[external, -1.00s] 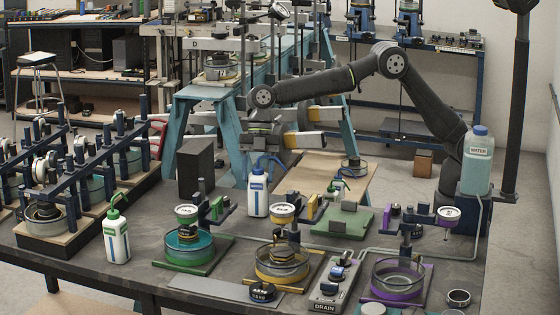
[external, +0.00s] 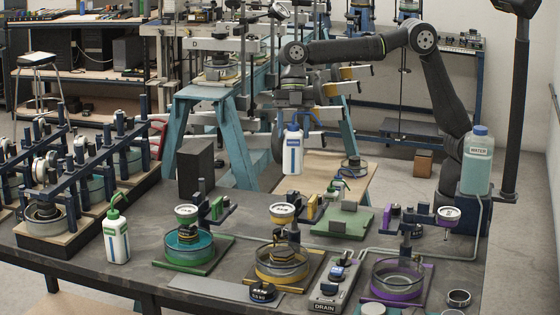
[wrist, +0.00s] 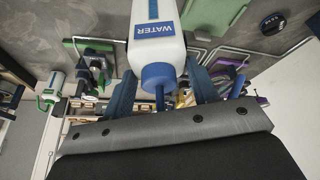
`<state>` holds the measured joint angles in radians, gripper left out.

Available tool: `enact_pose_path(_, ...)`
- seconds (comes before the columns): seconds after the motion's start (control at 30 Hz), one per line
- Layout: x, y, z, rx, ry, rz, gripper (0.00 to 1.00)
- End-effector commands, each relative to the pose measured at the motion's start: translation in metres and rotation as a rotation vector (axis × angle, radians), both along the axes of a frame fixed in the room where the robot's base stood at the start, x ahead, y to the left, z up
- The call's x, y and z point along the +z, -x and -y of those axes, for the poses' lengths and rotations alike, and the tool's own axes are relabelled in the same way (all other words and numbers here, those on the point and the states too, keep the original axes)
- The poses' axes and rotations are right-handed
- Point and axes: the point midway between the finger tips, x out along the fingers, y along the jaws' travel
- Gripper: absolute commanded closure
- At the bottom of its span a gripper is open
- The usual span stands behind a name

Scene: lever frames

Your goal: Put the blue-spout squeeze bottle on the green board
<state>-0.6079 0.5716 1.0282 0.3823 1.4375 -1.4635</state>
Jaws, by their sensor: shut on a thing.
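The blue-spout squeeze bottle (external: 293,156) is white with a blue label stripe and hangs upright in the air above the table. My gripper (external: 293,122) is shut on it near its blue cap. In the wrist view, my gripper's blue fingers (wrist: 162,90) are on either side of the bottle (wrist: 155,38), whose label reads WATER. A green plate, seemingly this board (wrist: 213,14), shows at the top of the wrist view.
A green-spout bottle (external: 117,240) stands at the left front. Dishes with gauges stand on green (external: 205,265), yellow and purple bases along the front. A dark box (external: 195,168) stands behind. A large water bottle (external: 478,165) stands near my base.

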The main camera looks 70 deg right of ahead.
Motion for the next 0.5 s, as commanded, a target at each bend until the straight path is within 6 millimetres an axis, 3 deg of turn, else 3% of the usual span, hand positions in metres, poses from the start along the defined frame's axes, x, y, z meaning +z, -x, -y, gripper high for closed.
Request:
enact_pose_path(0.2,0.006,0.054,0.032,0.055,-0.001,-0.003,0.57)
enact_pose_path(0.5,0.002,0.091,0.052,0.093,0.001,-0.007,0.57)
